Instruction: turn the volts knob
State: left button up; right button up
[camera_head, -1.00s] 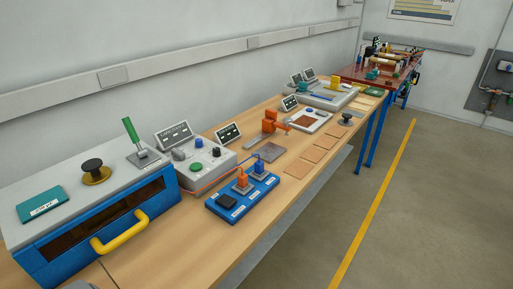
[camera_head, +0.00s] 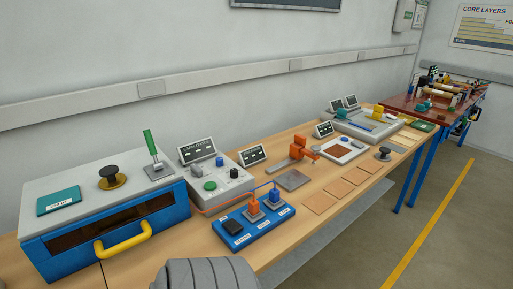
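A light grey meter box (camera_head: 227,187) stands on the bench left of the middle, with a dark display (camera_head: 197,151) labelled something like "capacitance" on top. Its panel has a grey knob (camera_head: 196,170), a small blue knob (camera_head: 219,160), a black knob (camera_head: 234,173) and a green round button (camera_head: 210,185). The labels by the knobs are too small to read, so I cannot tell which one is volts. Neither gripper is in view. A grey rounded part of my arm (camera_head: 205,275) shows at the bottom edge, well in front of the box.
A blue and grey cabinet (camera_head: 160,217) with a yellow handle (camera_head: 123,243) stands left of the box. A blue terminal block (camera_head: 240,238) with orange and blue posts and wires sits in front of it. Orange tooling (camera_head: 300,148) and flat plates lie to the right.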

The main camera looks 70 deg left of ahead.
aim_at(233, 172)
jog(key=i, duration=1.35)
jog(key=u, duration=2.3)
